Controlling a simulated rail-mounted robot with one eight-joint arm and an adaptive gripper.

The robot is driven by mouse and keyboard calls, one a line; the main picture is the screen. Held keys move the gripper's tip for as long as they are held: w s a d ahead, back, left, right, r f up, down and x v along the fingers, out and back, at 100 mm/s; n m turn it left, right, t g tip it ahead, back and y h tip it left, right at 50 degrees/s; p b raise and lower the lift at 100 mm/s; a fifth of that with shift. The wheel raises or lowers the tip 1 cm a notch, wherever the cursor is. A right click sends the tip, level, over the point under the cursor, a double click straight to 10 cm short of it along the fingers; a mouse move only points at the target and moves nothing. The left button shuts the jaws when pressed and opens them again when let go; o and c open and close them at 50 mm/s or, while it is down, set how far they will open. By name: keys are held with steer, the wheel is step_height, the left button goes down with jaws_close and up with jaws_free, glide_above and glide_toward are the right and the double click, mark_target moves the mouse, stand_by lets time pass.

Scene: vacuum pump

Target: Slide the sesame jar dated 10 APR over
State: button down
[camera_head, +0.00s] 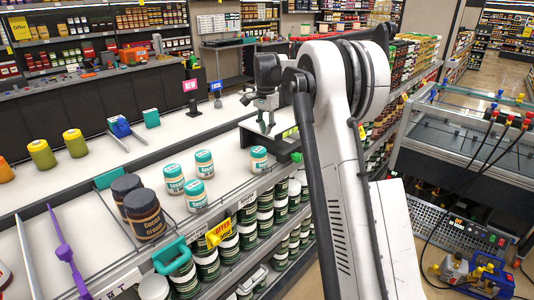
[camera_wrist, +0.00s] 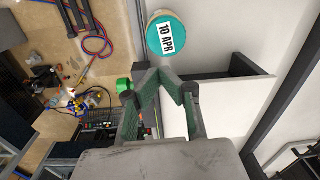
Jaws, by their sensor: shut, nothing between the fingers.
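The sesame jar dated 10 APR (camera_wrist: 167,38) shows its teal lid and date label at the top of the wrist view. It stands beyond my fingertips, apart from them. In the head view, a white jar with a teal lid (camera_head: 258,159) stands by the shelf's front edge just below my gripper (camera_head: 266,130); it appears to be this jar, though its date cannot be read there. My gripper (camera_wrist: 163,75) is shut and empty. Three more teal-lidded sesame jars, one of them in front (camera_head: 195,196), stand to the left; their dates are unreadable.
Dark brown jars (camera_head: 145,215) stand left of the sesame jars. The white shelf surface (camera_head: 226,170) is clear between those jars and the one by my gripper. A dark divider (camera_wrist: 240,70) stands beside my fingers. The shelf edge drops to the floor (camera_wrist: 115,70) on the wrist view's left.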

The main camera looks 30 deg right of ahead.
mark_target(258, 161)
steer(key=shift+m, duration=0.4)
steer(key=f, duration=0.4)
steer(key=w+d+f, duration=0.1)
steer(key=f, duration=0.3)
steer(key=f+p, duration=0.1)
steer(key=f, duration=0.3)
steer(key=shift+w+d, duration=0.2)
steer(key=shift+d, duration=0.2)
steer(key=shift+s, duration=0.1)
